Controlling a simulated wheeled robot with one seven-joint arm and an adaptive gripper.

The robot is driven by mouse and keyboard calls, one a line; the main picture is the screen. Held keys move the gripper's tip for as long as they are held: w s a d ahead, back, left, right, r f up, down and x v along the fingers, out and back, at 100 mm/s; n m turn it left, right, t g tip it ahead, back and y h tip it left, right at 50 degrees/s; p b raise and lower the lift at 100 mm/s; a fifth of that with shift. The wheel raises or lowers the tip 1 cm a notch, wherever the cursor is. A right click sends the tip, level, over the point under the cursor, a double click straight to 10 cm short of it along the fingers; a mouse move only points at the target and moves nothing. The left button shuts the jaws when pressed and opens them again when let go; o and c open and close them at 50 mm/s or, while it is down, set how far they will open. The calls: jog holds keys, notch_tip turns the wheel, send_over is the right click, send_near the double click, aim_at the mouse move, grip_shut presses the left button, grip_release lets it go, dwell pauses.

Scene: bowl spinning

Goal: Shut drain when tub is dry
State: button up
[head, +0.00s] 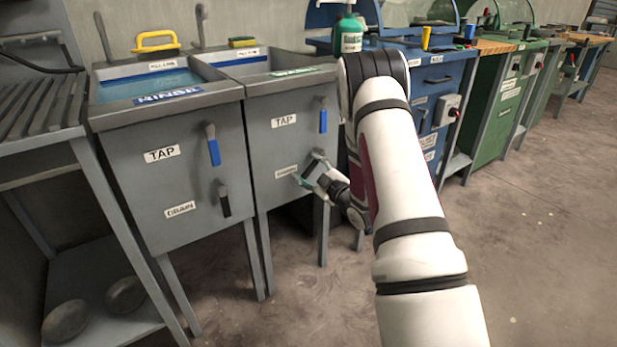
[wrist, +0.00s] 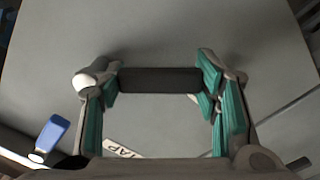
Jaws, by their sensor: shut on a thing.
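My gripper (head: 318,172) is at the front of the right grey tub (head: 290,110), beside its lower label, too small to read surely. In the wrist view, its teal-padded fingers are shut on the black drain handle (wrist: 160,80), which lies crosswise between them. The handle is mostly hidden in the head view. Above is the right tub's blue tap lever (head: 323,115), hanging down; a blue lever also shows in the wrist view (wrist: 52,133). Blue shows inside the right tub's opening (head: 235,60); I cannot tell its water level.
The left tub (head: 170,190) holds blue water and has its own blue tap lever (head: 212,146) and dark drain lever (head: 223,198). A green bottle (head: 348,32) stands behind my arm. Bowls (head: 66,320) sit on the lower left shelf. Floor at right is clear.

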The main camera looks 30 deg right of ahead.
jog(key=shift+w+d+f+n+b, duration=0.1)
jog(key=shift+d+f+n+b, duration=0.2)
jog(key=shift+d+n, duration=0.85)
jog(key=shift+d+f+n+b, duration=0.15)
jog(key=shift+d+f+n, duration=0.2)
jog(key=shift+n, duration=1.7)
jog(key=shift+w+d+f+n+b, duration=0.1)
jog(key=shift+d+f+n+b, duration=0.3)
jog(key=shift+n, duration=1.2)
jog(key=shift+d, duration=0.25)
jog(key=o, duration=1.7)
jog(key=shift+o, duration=0.2)
jog(key=shift+s, duration=0.1)
jog(key=s, duration=1.2)
jog(key=shift+d, duration=0.25)
